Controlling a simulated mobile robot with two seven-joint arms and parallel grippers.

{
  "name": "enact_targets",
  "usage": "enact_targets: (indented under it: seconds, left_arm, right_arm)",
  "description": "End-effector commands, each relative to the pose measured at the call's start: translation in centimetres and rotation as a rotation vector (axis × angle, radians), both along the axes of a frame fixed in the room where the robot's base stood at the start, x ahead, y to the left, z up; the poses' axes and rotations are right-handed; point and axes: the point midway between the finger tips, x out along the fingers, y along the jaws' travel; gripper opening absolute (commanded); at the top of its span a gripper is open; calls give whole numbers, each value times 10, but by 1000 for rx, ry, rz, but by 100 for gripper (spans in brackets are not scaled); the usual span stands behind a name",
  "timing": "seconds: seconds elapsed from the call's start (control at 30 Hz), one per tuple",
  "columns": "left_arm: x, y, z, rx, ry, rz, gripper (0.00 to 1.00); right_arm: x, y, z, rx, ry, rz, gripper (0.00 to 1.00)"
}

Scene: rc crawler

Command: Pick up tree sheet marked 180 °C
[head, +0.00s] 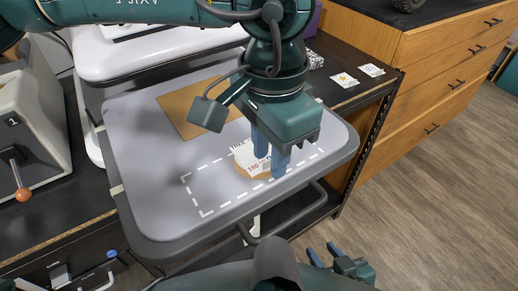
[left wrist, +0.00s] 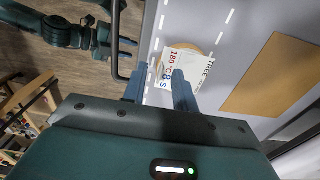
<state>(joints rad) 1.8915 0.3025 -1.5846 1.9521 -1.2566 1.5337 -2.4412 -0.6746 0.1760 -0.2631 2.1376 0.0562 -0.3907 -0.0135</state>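The tree sheet (head: 246,158) is white with dark lettering and a red "180". It lies over a round tan piece on the grey tray (head: 150,190), inside a dashed white outline. In the left wrist view the sheet (left wrist: 190,66) shows just beyond my fingers, with "180 °C" readable in part. My left gripper (head: 270,163) points down over the sheet's right part and hides some of it. Its two blue fingers are apart in the left wrist view (left wrist: 159,72), with nothing clearly held. My right gripper (head: 325,256) is open and empty, low in front of the tray.
A tan rectangular board (head: 188,108) lies at the back of the tray. A white machine (head: 150,50) stands behind it. A grey machine with an orange-knobbed lever (head: 30,130) is at left. Small cards (head: 345,80) lie on the dark counter at right. Wooden drawers (head: 435,80) stand further right.

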Motion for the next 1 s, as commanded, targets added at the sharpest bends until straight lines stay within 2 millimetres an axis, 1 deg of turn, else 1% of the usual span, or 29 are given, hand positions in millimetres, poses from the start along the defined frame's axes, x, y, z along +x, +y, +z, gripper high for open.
enact_targets:
  seconds: [0.2, 0.5, 0.57, 1.0]
  left_arm:
    - [0, 0, -1, 0, 0, 0, 28]
    - [0, 0, -1, 0, 0, 0, 4]
    - [0, 0, -1, 0, 0, 0, 0]
    - [0, 0, 0, 0, 0, 0, 0]
  right_arm:
    - [0, 0, -1, -2, 1, 0, 36]
    - [0, 0, -1, -2, 2, 0, 36]
    - [0, 0, -1, -2, 1, 1, 36]
    - [-1, -1, -2, -10, 1, 8, 36]
